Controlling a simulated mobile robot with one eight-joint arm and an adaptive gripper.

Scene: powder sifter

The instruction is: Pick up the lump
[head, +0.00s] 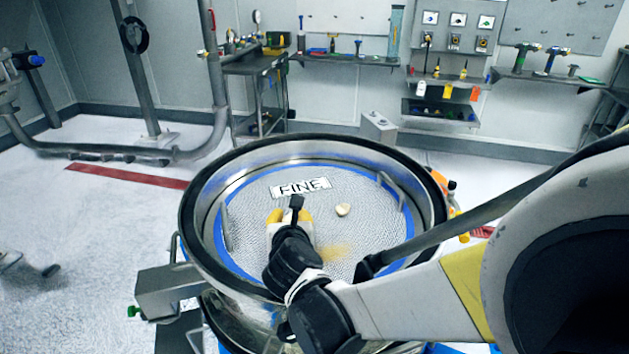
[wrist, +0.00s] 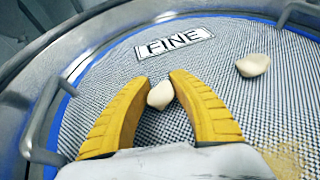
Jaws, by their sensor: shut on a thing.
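A small cream-coloured lump (wrist: 160,95) is between the yellow fingertips of my gripper (wrist: 158,88) in the wrist view. The fingers touch it on both sides, at or just above the mesh. In the head view my gripper (head: 290,216) is over the mesh below the FINE label, and its own wrist hides the held lump. A second cream lump (wrist: 253,65) lies loose on the mesh to the right of the gripper. It also shows in the head view (head: 343,209).
The round sifter has a raised metal rim (head: 200,180) and a blue ring around the mesh. Wire handles (head: 391,187) stand at the left and right inside the rim. A FINE label (head: 300,188) lies at the back. A yellowish powder patch (wrist: 285,160) is on the mesh.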

